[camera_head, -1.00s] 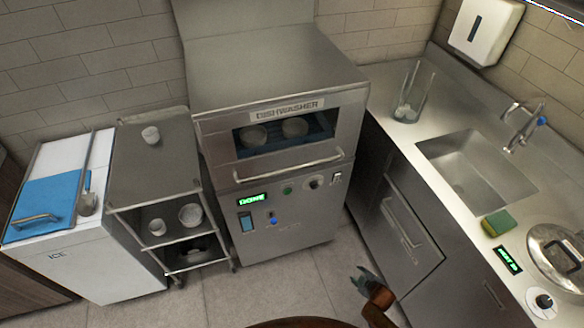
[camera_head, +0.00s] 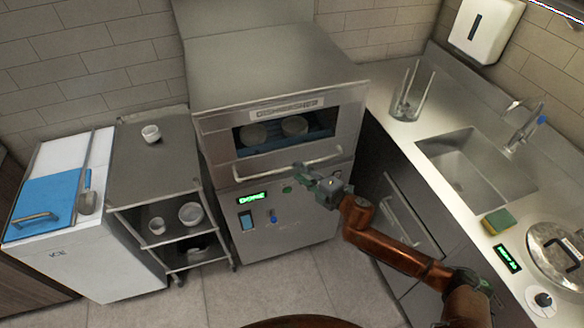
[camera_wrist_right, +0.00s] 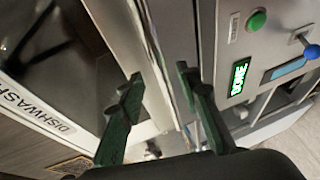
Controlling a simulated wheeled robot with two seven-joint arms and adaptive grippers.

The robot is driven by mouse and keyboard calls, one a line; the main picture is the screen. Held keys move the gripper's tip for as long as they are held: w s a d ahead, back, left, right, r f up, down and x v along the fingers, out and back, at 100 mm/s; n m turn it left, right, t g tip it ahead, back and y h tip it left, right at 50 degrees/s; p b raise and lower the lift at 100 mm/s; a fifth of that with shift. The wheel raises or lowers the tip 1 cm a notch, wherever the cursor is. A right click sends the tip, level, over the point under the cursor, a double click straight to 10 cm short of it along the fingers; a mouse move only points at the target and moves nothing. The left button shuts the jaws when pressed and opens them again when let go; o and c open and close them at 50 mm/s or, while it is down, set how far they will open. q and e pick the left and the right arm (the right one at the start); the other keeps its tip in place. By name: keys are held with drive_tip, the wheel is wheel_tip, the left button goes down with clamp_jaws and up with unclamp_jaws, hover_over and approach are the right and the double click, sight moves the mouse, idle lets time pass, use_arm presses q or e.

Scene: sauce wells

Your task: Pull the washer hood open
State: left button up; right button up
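The dishwasher (camera_head: 270,60) is a steel box with a hood whose front has a window and a long bar handle (camera_head: 255,173). The hood is down. A green display on its lower panel reads DONE, and also shows in the wrist view (camera_wrist_right: 239,77). My right gripper (camera_head: 303,170) is at the right half of the handle, in front of the panel's top. In the right wrist view the fingers (camera_wrist_right: 158,82) are spread, with a long metal bar or edge (camera_wrist_right: 152,45) running between them. I cannot tell whether they touch it. My left gripper is not in view.
A steel cart (camera_head: 150,175) with bowls and a white-and-blue ice bin (camera_head: 90,250) stand to the left. A counter (camera_head: 400,135) with sink, glass container, sponge and lidded pot is on the right. The floor (camera_head: 265,285) in front is clear.

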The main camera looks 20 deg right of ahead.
sight(292, 167)
drive_tip(key=x, duration=0.5)
drive_tip(key=shift+f+b, duration=0.1)
drive_tip(key=shift+b, duration=0.2)
drive_tip(key=shift+s, duration=0.1)
clamp_jaws()
idle(0.4)
